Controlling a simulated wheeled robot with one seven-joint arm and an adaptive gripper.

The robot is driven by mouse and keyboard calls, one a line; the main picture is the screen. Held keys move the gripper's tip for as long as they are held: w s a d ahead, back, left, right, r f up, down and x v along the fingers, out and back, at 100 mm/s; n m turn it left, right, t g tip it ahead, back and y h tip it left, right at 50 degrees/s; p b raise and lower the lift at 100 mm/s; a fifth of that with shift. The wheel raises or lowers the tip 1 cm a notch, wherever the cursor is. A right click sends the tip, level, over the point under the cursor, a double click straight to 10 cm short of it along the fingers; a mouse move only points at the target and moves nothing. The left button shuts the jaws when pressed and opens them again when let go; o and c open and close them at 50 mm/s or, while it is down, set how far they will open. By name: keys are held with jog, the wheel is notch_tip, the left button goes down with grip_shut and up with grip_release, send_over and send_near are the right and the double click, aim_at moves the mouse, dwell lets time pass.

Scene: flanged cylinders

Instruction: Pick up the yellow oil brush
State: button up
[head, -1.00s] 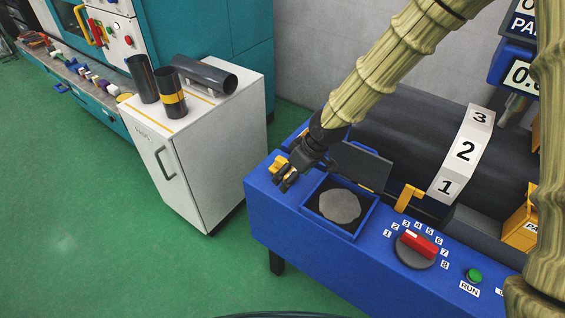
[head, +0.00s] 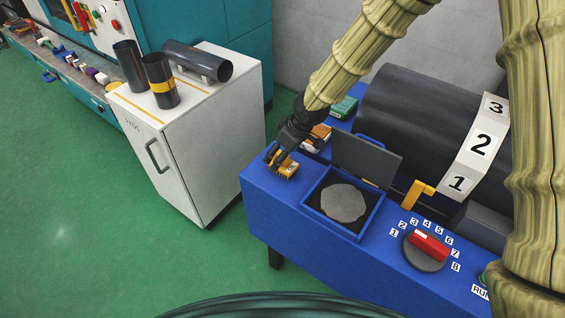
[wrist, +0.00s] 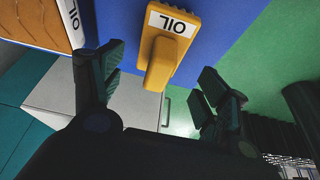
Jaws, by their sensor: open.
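The yellow oil brush (wrist: 170,42), with a white OIL label, lies on the blue bench top in the wrist view, its handle pointing toward my gripper. In the head view the yellow brush (head: 286,169) sits at the bench's left end, dark bristles at its lower side, partly hidden by my gripper (head: 275,155). In the wrist view my gripper (wrist: 158,82) is open, one finger on each side of the handle's line. The handle end lies between the fingertips in the picture; I see no contact.
A blue box (head: 314,201) with a raised dark lid and a grey lump inside stands right of the brush. Behind is a wooden, brown-topped brush (head: 318,136) and a green block (head: 344,107). A white cabinet (head: 190,140) with dark cylinders stands left, across a gap.

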jog(key=shift+d+p+x, duration=0.15)
jog(key=shift+p+x, duration=0.35)
jog(key=shift+x, duration=0.8)
jog(key=shift+d+p+x, duration=0.2)
jog(key=shift+p+x, duration=0.25)
jog(key=shift+x, duration=0.9)
jog(key=shift+s+f, duration=0.1)
jog(key=c, duration=1.3)
jog(key=shift+r+b, duration=0.7)
jog(key=shift+r, duration=0.75)
jog(key=shift+s+r, duration=0.1)
jog(key=shift+r, duration=0.25)
jog(key=s+r+b, duration=0.1)
jog(key=s+b, duration=0.4)
jog(key=s, duration=1)
jog(key=shift+s+d+r, duration=0.25)
jog(key=shift+s+d, duration=0.15)
jog(key=shift+d, duration=0.05)
